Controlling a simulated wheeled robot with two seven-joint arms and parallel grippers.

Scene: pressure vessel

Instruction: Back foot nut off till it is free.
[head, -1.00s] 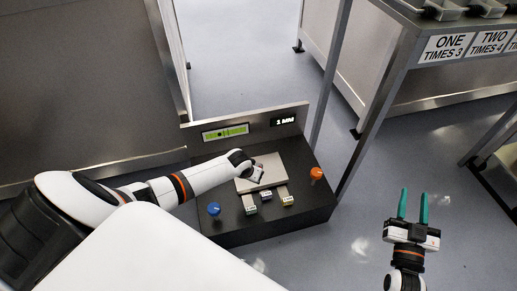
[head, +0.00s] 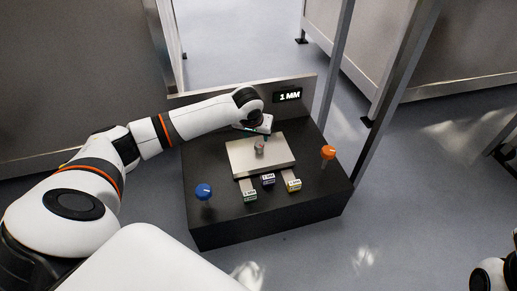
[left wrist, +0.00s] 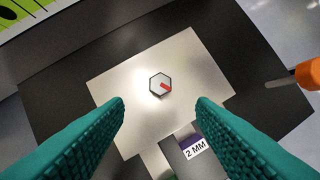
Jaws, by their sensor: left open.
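The hex foot nut (head: 259,150), grey with a red mark on its top, stands on a pale metal plate (head: 275,167). In the left wrist view the nut (left wrist: 160,85) lies between and a little beyond my fingertips, and the plate (left wrist: 195,60) is under it. My left gripper (head: 262,135) is above the plate, just behind the nut in the head view. Its teal fingers (left wrist: 160,103) are wide apart and do not touch the nut. My right gripper's fingers are out of view.
The plate is on a black box with a blue knob (head: 204,191), an orange knob (head: 328,153) and labelled blocks, one marked 2 MM (left wrist: 193,147). A display (head: 288,96) behind reads 1 MM. Metal posts (head: 395,90) rise at the right.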

